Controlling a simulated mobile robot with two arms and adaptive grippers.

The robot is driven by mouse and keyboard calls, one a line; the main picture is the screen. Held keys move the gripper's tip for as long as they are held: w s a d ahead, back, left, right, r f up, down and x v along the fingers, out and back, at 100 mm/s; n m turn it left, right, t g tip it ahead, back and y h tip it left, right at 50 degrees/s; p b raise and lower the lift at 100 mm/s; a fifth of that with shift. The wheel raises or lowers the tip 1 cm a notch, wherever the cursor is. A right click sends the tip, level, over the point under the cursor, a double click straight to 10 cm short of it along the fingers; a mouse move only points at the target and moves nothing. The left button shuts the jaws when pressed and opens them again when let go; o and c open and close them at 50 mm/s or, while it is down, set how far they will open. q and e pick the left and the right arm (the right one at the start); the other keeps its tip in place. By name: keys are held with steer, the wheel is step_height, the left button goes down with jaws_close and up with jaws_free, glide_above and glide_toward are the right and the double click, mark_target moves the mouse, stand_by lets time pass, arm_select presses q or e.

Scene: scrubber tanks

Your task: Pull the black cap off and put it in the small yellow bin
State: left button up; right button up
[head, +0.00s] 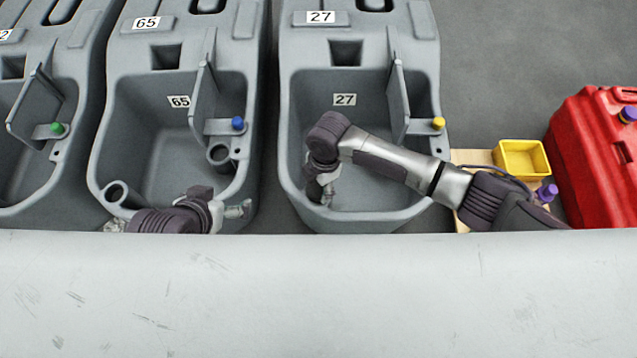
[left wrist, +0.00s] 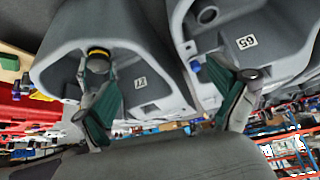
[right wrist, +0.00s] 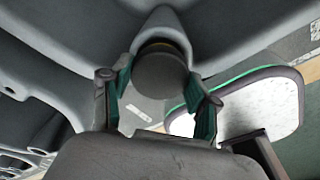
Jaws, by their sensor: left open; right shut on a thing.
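The black cap (right wrist: 160,74) is round and dark, in front of a yellow ring at the tank wall in the right wrist view. My right gripper (right wrist: 162,100) has a finger on each side of the cap and is shut on it. I cannot tell whether the cap still touches the ring. In the head view my right gripper (head: 325,193) is at the front left of tank 27, and the cap is hidden. My left gripper (head: 237,210) is open and empty at the front of tank 65. The small yellow bin (head: 522,158) stands right of tank 27, empty as seen.
Tank 27 (head: 430,95) and tank 65 (head: 103,150) stand side by side with a narrow gap. A wooden board (head: 472,158) lies under the bin. A red container (head: 585,150) stands right of it, with a purple knob (head: 546,193) nearby. A pale surface (head: 320,300) fills the front.

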mark_target(317, 188)
arm_select(q)
steer(key=shift+s+f, duration=0.15)
steer(key=shift+s, duration=0.05)
stand_by(0.3)
arm_select(e)
steer(key=shift+r+p, duration=0.4)
arm_select(q)
steer(key=shift+s+a+g+p, duration=0.85)
steer(key=shift+s+g+p, duration=0.6)
steer(key=shift+s, duration=1.2)
arm_select(e)
steer(key=shift+r, duration=1.2)
steer(key=shift+r+p, duration=0.65)
steer(key=shift+r, duration=0.15)
arm_select(q)
steer(key=s+p+x, duration=0.1)
steer(key=x, duration=0.8)
steer(key=shift+s+a+f+g+y, duration=0.25)
steer(key=shift+f+g+y, duration=0.2)
steer(key=shift+f, duration=0.2)
arm_select(e)
steer(key=shift+r, duration=0.6)
